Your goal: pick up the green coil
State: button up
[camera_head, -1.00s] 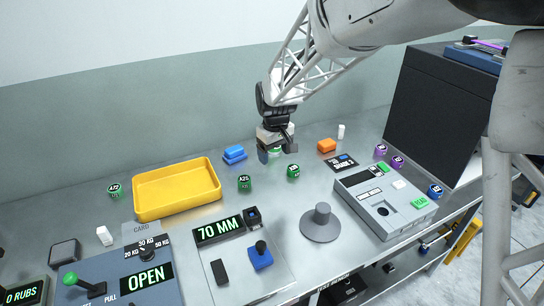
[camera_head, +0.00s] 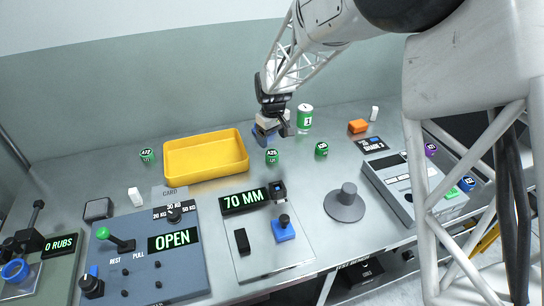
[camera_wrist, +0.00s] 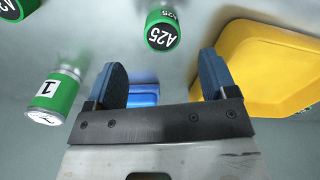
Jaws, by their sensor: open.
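Several small green round pieces stand on the grey bench. One marked A25 (camera_head: 272,156) is just in front of my gripper (camera_head: 274,131). Others are to its right (camera_head: 321,149) and left of the yellow tray (camera_head: 147,155). A taller white-and-green cylinder marked 1 (camera_head: 305,118) stands behind, right of my gripper. I cannot tell which one is the green coil. In the wrist view my gripper (camera_wrist: 163,80) is open and empty. The A25 piece (camera_wrist: 162,30) shows beyond the fingertips, apart from them; the cylinder (camera_wrist: 55,95) is left of the left finger.
The yellow tray (camera_head: 167,165) is left of my gripper. A blue object (camera_wrist: 143,95) shows between the fingers in the wrist view. An orange block (camera_head: 358,126) and a small white cylinder (camera_head: 374,113) stand right. Control panels (camera_head: 205,248) and a grey spindle base (camera_head: 344,208) fill the front.

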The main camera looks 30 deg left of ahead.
aim_at(272, 153)
jog(key=shift+f, duration=1.1)
jog(key=shift+s+f, duration=0.1)
jog(key=shift+f, duration=2.45)
jog(key=shift+c, duration=0.3)
jog(key=c, duration=0.9)
